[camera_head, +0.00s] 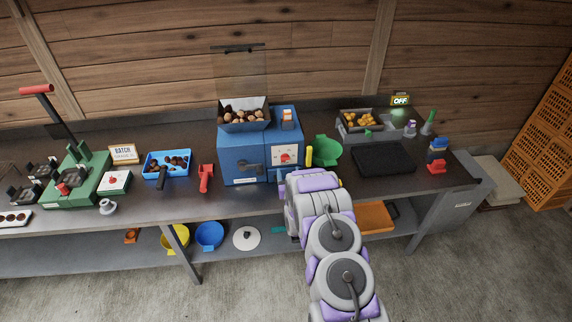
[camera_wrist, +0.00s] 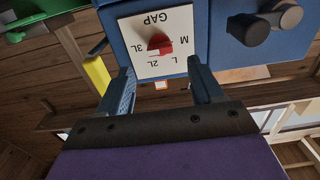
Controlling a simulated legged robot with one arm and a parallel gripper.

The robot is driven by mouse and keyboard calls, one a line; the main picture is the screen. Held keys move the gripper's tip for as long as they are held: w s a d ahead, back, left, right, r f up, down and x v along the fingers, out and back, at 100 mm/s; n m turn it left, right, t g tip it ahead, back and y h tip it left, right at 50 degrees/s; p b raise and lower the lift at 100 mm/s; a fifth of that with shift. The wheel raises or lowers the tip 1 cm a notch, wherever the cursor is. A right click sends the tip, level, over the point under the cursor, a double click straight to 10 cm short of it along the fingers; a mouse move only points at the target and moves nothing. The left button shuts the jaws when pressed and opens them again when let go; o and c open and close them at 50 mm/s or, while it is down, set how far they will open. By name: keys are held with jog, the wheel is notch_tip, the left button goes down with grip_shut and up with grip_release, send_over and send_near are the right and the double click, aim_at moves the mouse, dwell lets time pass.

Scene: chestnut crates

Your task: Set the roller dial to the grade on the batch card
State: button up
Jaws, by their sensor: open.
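The roller dial is a red knob (camera_wrist: 159,44) on a white plate (camera_wrist: 150,22) marked GAP, M, L, 2L and 3L. The plate appears upside down in the wrist view, and I cannot tell surely which mark the knob points at. The dial (camera_head: 285,156) also shows on the front of the blue roller machine (camera_head: 243,148) in the head view. My gripper (camera_wrist: 160,80) is open and empty, its fingers apart in front of the plate's lower edge, short of the knob. The batch card (camera_head: 123,154) stands at the back left; its grade line is too small to read.
A dark crank handle (camera_wrist: 265,22) sticks out beside the dial, and a yellow handle (camera_wrist: 96,74) is on its other side. A green scoop or funnel (camera_head: 326,150) stands right of the machine. A red tool (camera_head: 206,178) lies left of it.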

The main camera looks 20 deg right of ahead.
aim_at(286, 161)
jog(key=shift+x, duration=3.05)
jog(key=c, duration=1.1)
